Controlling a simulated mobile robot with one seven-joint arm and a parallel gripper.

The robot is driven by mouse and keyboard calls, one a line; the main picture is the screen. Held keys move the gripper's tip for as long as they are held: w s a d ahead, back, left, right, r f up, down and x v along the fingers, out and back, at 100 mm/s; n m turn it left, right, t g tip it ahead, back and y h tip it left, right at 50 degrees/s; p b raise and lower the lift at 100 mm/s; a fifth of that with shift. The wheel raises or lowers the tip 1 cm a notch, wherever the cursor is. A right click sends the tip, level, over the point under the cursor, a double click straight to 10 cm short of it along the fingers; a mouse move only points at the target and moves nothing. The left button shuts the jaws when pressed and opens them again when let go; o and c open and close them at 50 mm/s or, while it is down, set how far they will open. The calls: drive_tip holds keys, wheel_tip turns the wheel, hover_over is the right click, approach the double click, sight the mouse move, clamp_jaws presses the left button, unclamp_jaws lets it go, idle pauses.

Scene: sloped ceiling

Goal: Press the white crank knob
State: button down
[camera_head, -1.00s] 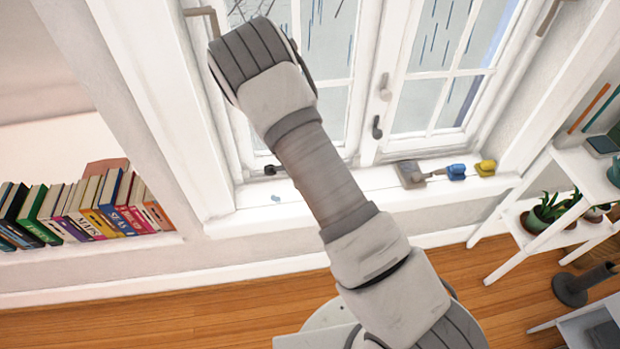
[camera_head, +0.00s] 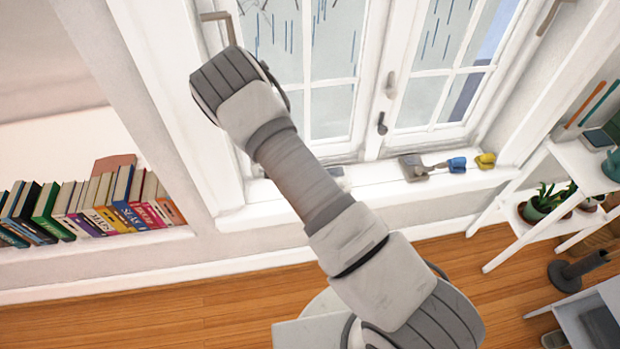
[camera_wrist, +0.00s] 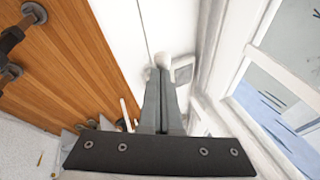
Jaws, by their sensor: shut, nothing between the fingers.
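A white rounded knob (camera_wrist: 163,60) shows in the wrist view just past the tips of my gripper (camera_wrist: 162,74). It lies in line with the fingers, and I cannot tell whether they touch it. My gripper is shut and empty, its two dark fingers side by side. In the head view my arm hides the gripper and the knob cannot be made out with certainty.
White windows (camera_head: 330,110) with handles stand behind my arm. The sill (camera_head: 385,186) holds a grey tool (camera_head: 412,167), a blue item (camera_head: 457,164) and a yellow item (camera_head: 485,160). Books (camera_head: 90,210) fill a left ledge; a plant shelf (camera_head: 510,245) stands right.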

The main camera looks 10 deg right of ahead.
drive_tip(key=shift+a+f, duration=0.15)
drive_tip(key=shift+a, duration=0.05)
idle(0.3)
drive_tip(key=shift+r+p, duration=0.85)
drive_tip(key=shift+p, duration=0.1)
drive_tip(key=shift+d+r, duration=0.1)
